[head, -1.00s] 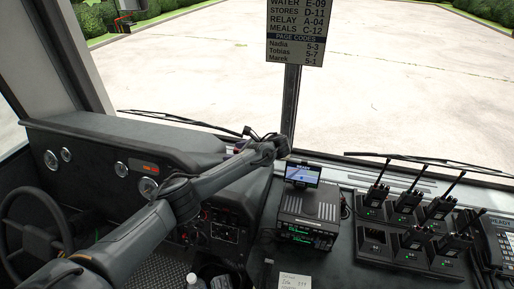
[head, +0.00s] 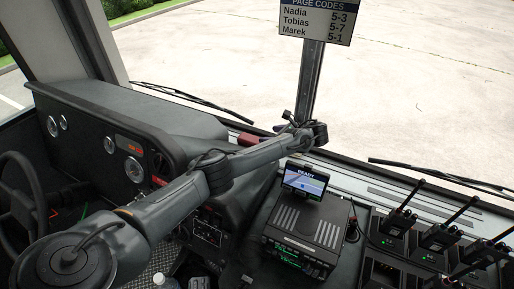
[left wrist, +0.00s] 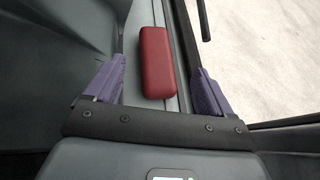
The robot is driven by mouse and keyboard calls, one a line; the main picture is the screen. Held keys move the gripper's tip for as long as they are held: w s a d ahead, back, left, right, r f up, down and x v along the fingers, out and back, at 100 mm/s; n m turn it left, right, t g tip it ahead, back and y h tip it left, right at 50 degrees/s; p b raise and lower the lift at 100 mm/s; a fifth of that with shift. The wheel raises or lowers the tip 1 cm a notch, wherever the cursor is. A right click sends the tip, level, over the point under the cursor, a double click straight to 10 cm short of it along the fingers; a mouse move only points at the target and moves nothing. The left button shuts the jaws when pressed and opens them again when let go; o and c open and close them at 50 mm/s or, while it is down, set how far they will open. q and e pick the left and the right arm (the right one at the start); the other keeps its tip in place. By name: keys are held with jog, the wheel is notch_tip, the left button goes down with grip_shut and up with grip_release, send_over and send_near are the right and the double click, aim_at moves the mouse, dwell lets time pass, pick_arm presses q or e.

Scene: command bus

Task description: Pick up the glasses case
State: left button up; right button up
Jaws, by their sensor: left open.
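The glasses case is a dark red, rounded oblong box. In the left wrist view the glasses case (left wrist: 156,62) lies lengthwise on a grey ledge beside the windshield. In the head view the case (head: 247,139) shows as a small red patch on the dashboard top, beyond my left forearm. My left gripper (left wrist: 159,68) is open, with its purple fingers on either side of the case in the picture. No contact shows, and I cannot tell the height between them. In the head view my left fingers are hard to make out. My right gripper is not in view.
A radio unit (head: 303,234) with a small screen (head: 305,181) stands right of my left arm. Several handheld radios (head: 398,221) sit in chargers at the right. A steering wheel (head: 20,185) is at the left. The windshield pillar (head: 307,85) rises beyond my wrist.

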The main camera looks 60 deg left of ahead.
aim_at(255, 139)
pick_arm(q)
notch_tip(255, 139, down, 2)
jog(key=shift+a+f+b, duration=0.1)
jog(key=shift+f+b, duration=0.15)
jog(key=shift+b, duration=0.45)
jog(key=shift+x, duration=3.7)
jog(key=c, duration=0.9)
